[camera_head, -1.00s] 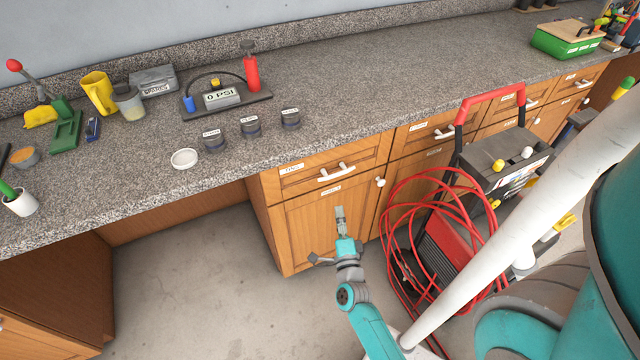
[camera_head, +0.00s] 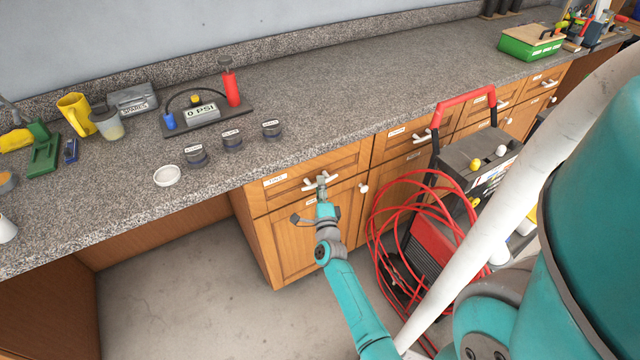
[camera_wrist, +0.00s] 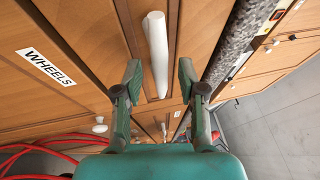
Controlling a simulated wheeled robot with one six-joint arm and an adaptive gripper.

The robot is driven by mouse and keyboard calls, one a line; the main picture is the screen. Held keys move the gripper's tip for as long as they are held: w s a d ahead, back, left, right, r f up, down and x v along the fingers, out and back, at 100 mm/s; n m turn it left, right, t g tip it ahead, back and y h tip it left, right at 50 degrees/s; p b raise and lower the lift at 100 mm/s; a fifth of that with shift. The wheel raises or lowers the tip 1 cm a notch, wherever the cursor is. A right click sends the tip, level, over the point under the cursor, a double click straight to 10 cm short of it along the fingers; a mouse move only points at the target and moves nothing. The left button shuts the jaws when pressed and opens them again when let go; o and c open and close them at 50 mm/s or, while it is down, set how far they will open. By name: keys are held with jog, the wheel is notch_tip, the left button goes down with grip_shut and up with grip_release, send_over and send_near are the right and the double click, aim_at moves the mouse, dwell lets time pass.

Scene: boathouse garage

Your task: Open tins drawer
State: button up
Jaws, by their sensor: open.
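The tins drawer (camera_head: 272,198) is the wooden drawer under the counter edge, with a small white label at its left. It looks closed. Its white bar handle (camera_head: 309,187) is partly hidden behind my gripper (camera_head: 322,181) in the head view. In the wrist view the handle (camera_wrist: 156,45) shows as a white bar between the two fingers of my gripper (camera_wrist: 160,80). The fingers are open, one on each side of the bar, and no grip on it shows.
A cabinet door (camera_head: 285,245) with a white knob (camera_head: 363,188) is below the drawer. A WHEELS label (camera_wrist: 46,66) shows in the wrist view. A red hose (camera_head: 400,225) and a pressure washer (camera_head: 450,225) stand close on the right. The floor at left is clear.

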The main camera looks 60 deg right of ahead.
jog(key=shift+w+d+r, duration=0.15)
jog(key=shift+w+d, duration=0.15)
jog(key=shift+d, duration=0.25)
grip_shut()
jog(key=shift+s+a, duration=0.1)
